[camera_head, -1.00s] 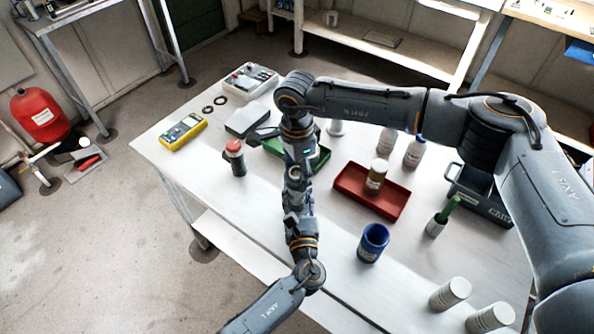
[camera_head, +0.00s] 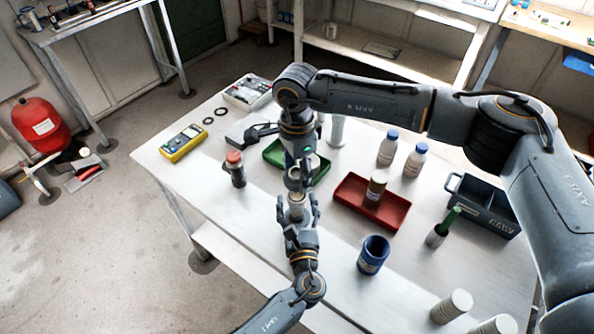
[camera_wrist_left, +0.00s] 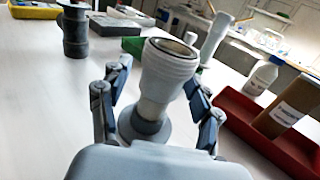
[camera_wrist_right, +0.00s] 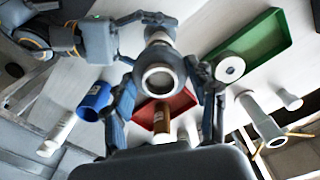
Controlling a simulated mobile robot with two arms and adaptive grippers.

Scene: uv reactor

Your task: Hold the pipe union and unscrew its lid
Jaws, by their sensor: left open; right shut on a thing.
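The pale grey pipe union (camera_wrist_left: 165,75) is between the two arms above the table. In the left wrist view its round end tips up and its lower part has a dark grey collar. My left gripper (camera_head: 299,212) is open, with fingers on either side of it and gaps between. My right gripper (camera_wrist_right: 163,85) comes from above and is shut on the union, whose ring end (camera_wrist_right: 160,76) faces the right wrist camera. My left gripper (camera_wrist_right: 150,25) shows behind it there. I cannot tell lid from body surely; the right fingertips are mostly hidden in the head view.
A green tray (camera_head: 275,157) lies behind the grippers. A red tray (camera_head: 398,212) with a brown jar is to the right, and a blue cup (camera_head: 373,255) in front. A red-capped dark bottle (camera_head: 235,172) stands left. The table's front left is clear.

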